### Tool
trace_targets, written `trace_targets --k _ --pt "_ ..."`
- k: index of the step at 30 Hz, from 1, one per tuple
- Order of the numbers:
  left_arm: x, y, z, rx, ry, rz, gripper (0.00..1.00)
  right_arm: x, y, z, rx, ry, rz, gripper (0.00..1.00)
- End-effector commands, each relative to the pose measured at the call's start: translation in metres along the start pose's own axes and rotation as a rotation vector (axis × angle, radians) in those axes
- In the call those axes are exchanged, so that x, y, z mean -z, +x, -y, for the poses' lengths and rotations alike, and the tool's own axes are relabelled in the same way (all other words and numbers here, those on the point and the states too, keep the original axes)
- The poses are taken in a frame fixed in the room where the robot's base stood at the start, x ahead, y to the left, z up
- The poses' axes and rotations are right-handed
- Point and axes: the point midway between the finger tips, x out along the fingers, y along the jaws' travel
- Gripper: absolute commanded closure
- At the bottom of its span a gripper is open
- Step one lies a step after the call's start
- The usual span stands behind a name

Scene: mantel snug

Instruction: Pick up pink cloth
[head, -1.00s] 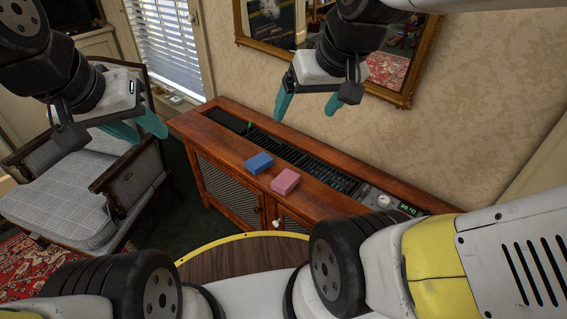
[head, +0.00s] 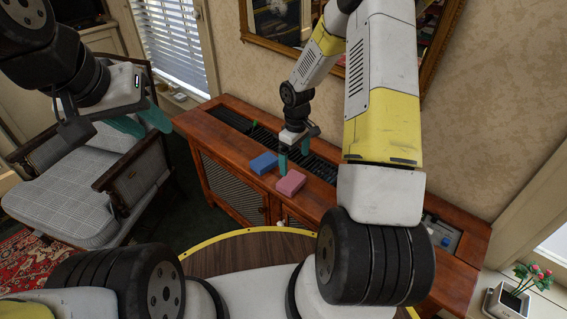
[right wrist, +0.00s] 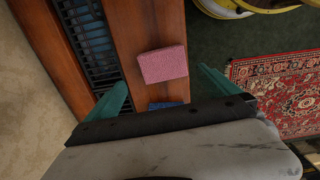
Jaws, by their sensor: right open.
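The pink cloth (head: 290,183) is a small folded block lying on the front ledge of the wooden cabinet. It also shows in the right wrist view (right wrist: 163,65), ahead of the fingers. My right gripper (head: 294,160) is open and empty, just behind and above the pink cloth in the head view. In the right wrist view its teal fingers (right wrist: 165,92) are spread, with the cloth beyond and between them, apart from both. My left gripper (head: 143,122) is at the left over the armchair, its teal fingers apart, with nothing seen between them.
A blue block (head: 264,163) lies just left of the pink cloth on the wooden cabinet (head: 225,142). A dark grille runs along the cabinet top. A plaid armchair (head: 70,205) stands at left. A potted plant (head: 518,295) is at lower right. A framed mirror hangs behind.

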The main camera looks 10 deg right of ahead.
Motion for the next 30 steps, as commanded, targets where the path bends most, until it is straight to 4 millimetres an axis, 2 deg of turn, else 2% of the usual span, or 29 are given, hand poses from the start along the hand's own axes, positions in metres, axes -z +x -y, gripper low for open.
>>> trace_targets --k 1,11,19,23,29,30 --pt "0.0 0.0 0.0 0.0 0.0 0.0 0.64 0.001 0.009 0.0 0.007 -0.008 0.004 0.0" --pt "0.0 0.0 0.0 0.0 0.0 0.0 0.64 0.003 0.046 0.003 0.014 -0.018 0.007 0.0" --pt "0.0 0.0 0.0 0.0 0.0 0.0 0.64 0.008 0.084 0.005 0.013 -0.017 0.008 0.0" --pt "0.0 0.0 0.0 0.0 0.0 0.0 0.64 0.008 0.092 0.005 0.012 -0.016 0.006 0.0" --pt "0.0 0.0 0.0 0.0 0.0 0.0 0.64 0.008 0.092 0.005 0.011 -0.016 0.005 0.0" --pt "0.0 0.0 0.0 0.0 0.0 0.0 0.64 0.008 0.092 0.005 0.011 -0.016 0.005 0.06"
